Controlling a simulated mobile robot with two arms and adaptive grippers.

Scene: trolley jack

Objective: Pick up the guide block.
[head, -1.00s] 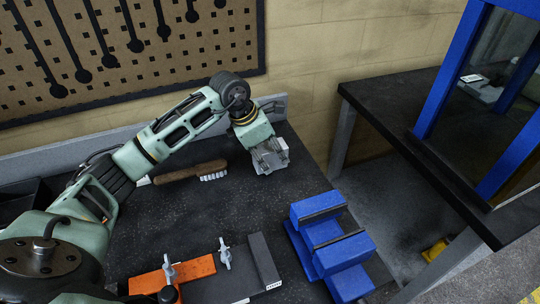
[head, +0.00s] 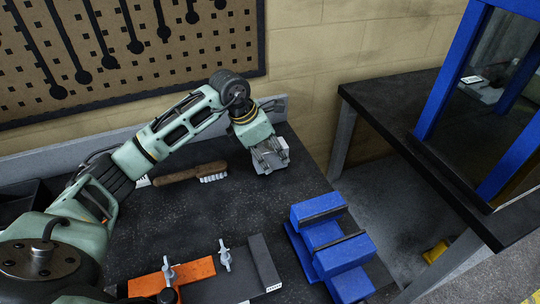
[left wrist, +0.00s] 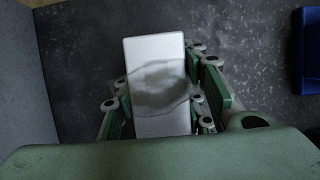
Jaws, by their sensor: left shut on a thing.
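The guide block (head: 275,156) is a light grey metal block near the back right of the dark bench. My left gripper (head: 268,155) comes down on it from above and is shut on it. In the left wrist view the block (left wrist: 156,85) shows as a pale rectangle with a darker smudged patch, held between the green-and-grey fingers (left wrist: 165,100). The fingers hide part of the block in the head view. I cannot tell whether its underside touches the bench. My right gripper is not in view.
A blue vise (head: 330,245) stands at the bench's right edge. A wire brush (head: 190,174) lies left of the gripper. An orange plate (head: 172,277) and a dark angled fixture (head: 255,265) are at the front. A blue-framed press (head: 440,85) stands right. The bench middle is clear.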

